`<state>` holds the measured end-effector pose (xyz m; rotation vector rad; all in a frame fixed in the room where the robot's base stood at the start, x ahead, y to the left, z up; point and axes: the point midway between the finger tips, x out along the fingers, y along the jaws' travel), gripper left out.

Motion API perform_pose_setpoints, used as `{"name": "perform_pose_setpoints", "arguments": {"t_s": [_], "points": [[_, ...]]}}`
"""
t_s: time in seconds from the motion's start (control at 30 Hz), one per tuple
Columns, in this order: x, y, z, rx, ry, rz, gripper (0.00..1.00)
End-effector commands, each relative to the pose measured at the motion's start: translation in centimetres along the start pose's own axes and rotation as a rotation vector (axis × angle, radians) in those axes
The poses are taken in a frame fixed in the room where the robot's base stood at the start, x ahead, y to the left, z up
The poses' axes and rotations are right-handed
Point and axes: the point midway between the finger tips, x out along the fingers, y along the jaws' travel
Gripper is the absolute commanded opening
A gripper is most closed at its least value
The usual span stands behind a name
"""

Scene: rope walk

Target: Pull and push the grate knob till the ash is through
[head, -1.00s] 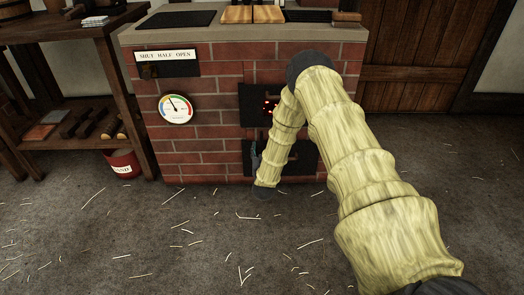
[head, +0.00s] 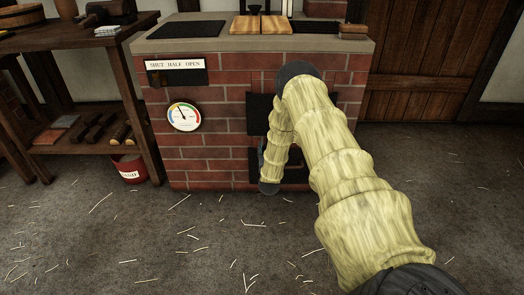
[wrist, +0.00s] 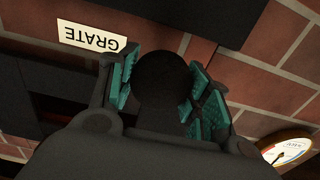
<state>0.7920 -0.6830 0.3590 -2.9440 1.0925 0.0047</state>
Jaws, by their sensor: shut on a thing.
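The grate knob (wrist: 163,78) is a dark round knob in the wrist view, in front of the brick stove. My gripper (wrist: 161,88) is shut on it, with one teal pad on each side. A pale label reading GRATE (wrist: 91,37) shows upside down beside the knob. In the head view my gripper (head: 262,157) is low at the stove front, mostly hidden behind my sleeved arm. The knob and any ash cannot be made out there.
The brick stove (head: 208,150) carries a round gauge (head: 184,117) and a SHUT HALF OPEN plate (head: 175,65). A red sand bucket (head: 129,169) stands by the wooden shelf (head: 85,148) at left. The floor in front holds only scattered straw.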

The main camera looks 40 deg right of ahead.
Motion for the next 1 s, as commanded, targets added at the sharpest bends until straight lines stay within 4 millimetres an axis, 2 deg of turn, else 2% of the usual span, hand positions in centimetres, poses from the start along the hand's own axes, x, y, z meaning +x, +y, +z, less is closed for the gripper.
{"name": "perform_pose_setpoints", "arguments": {"t_s": [0.1,0.13,0.2,0.23,0.67,0.77,1.0], "points": [[0.3,0.0,-0.3,0.001,0.006,0.001,0.05],[0.3,0.0,-0.3,0.001,0.006,0.001,0.54],[0.2,0.0,-0.3,0.001,0.006,0.001,0.66],[0.2,0.0,-0.3,0.001,0.006,0.001,0.69],[-0.4,-0.2,-0.1,0.000,0.003,-0.001,0.69],[-1.5,-0.2,-0.1,0.000,0.001,-0.001,0.69],[-5.8,-0.1,-0.1,0.000,0.001,-0.001,0.69]]}}
